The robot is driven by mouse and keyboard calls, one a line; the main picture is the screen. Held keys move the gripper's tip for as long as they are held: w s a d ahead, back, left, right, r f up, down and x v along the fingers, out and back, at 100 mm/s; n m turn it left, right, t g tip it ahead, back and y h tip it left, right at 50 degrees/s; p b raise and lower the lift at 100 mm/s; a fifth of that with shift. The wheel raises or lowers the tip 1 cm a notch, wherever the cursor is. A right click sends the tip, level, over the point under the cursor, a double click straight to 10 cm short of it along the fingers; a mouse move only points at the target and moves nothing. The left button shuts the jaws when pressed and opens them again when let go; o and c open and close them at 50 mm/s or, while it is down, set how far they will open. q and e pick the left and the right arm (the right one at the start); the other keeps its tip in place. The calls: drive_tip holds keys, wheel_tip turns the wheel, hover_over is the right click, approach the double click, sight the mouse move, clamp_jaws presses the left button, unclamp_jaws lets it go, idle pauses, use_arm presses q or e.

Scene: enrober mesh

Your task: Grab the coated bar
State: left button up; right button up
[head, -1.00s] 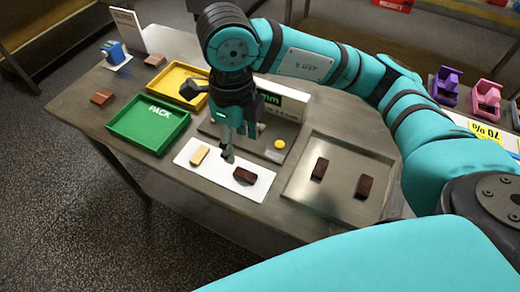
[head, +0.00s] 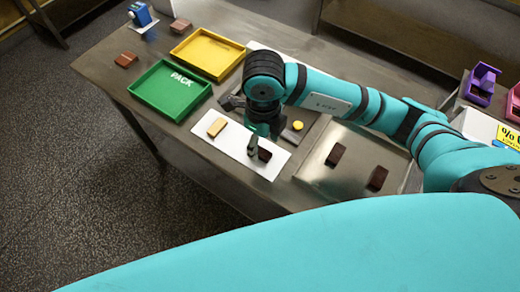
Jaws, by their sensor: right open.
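A dark brown coated bar (head: 264,155) lies on a white mat (head: 232,147) near the front of the metal table. A tan, uncoated-looking bar (head: 217,127) lies to its left on the same mat. My right gripper (head: 254,147) points down over the mat, open, with its fingertips right by the dark bar's left end. The gripper hides part of the bar, and I cannot tell whether a finger touches it. My left gripper is not in view.
A metal tray (head: 318,172) to the right holds two more dark bars (head: 336,154). A green PACK tray (head: 160,112) and a yellow tray (head: 214,72) stand to the left, both empty. Brown blocks (head: 126,60) lie farther left. A yellow disc (head: 298,125) sits behind the mat.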

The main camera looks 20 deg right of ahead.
sight(262, 152)
drive_tip(key=f, duration=0.1)
drive_tip(key=f+p, duration=0.1)
drive_tip(key=f, duration=0.2)
drive_tip(key=shift+w+d+f+p, duration=0.1)
drive_tip(key=shift+w+f+p, duration=0.2)
drive_tip(key=shift+p, duration=0.1)
drive_tip(key=shift+f, duration=0.2)
drive_tip(key=shift+c, duration=0.4)
drive_tip(key=c, duration=0.9)
drive_tip(key=shift+o, duration=0.2)
drive_tip(key=shift+r, duration=0.1)
